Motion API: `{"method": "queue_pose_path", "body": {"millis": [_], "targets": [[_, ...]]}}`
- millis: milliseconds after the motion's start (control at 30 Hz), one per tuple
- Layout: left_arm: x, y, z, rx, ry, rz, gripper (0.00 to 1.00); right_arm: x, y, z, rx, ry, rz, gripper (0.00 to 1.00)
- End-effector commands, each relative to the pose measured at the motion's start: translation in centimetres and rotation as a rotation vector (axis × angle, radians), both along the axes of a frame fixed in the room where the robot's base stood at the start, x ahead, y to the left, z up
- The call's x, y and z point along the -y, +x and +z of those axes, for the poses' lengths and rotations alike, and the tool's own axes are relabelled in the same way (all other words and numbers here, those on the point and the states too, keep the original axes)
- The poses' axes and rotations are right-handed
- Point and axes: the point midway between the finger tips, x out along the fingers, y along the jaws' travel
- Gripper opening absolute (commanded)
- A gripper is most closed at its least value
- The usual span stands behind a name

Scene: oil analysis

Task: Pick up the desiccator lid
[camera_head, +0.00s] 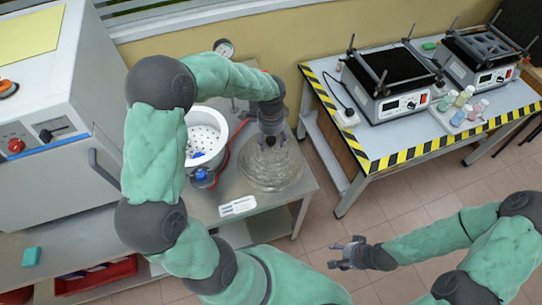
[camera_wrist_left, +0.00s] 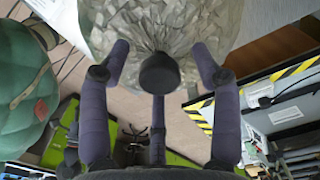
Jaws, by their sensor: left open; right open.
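The desiccator lid (camera_head: 270,172) is a clear, faceted glass dome on the right part of the grey metal table. In the left wrist view, the glass lid (camera_wrist_left: 205,25) fills the top, with its dark round knob (camera_wrist_left: 160,74) in front. My left gripper (camera_head: 271,138) is over the lid from above. In the left wrist view its open fingers (camera_wrist_left: 159,62) stand around the knob, with gaps at the sides; I cannot tell whether the lower finger touches it. My right gripper (camera_head: 345,253) is open and empty above the floor, away from the table.
A white pot with a perforated plate (camera_head: 200,139) stands left of the lid, with a blue-capped item (camera_head: 201,176) in front. A white label (camera_head: 237,206) lies near the table's front edge. A striped-edge table (camera_head: 395,158) with hotplate-like devices (camera_head: 395,85) and small bottles stands right.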

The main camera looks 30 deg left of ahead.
Motion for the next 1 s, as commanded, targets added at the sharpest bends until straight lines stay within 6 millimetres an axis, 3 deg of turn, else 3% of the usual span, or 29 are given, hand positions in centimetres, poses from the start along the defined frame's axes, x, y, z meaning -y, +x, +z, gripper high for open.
{"method": "queue_pose_path", "body": {"millis": [133,367,767,1000], "targets": [[0.0,0.0,0.1,0.001,0.001,0.000,0.64,0.0,0.0,0.1,0.000,0.000,0.000,0.60],[0.0,0.0,0.1,0.000,0.000,0.000,0.00,0.0,0.0,0.1,0.000,0.000,0.000,0.60],[0.0,0.1,0.4,0.004,0.001,0.001,0.00,0.0,0.0,0.1,0.000,0.000,0.000,0.60],[0.0,0.2,2.3,0.006,0.001,0.000,0.00,0.0,0.0,0.5,0.000,0.000,0.000,0.60]]}}
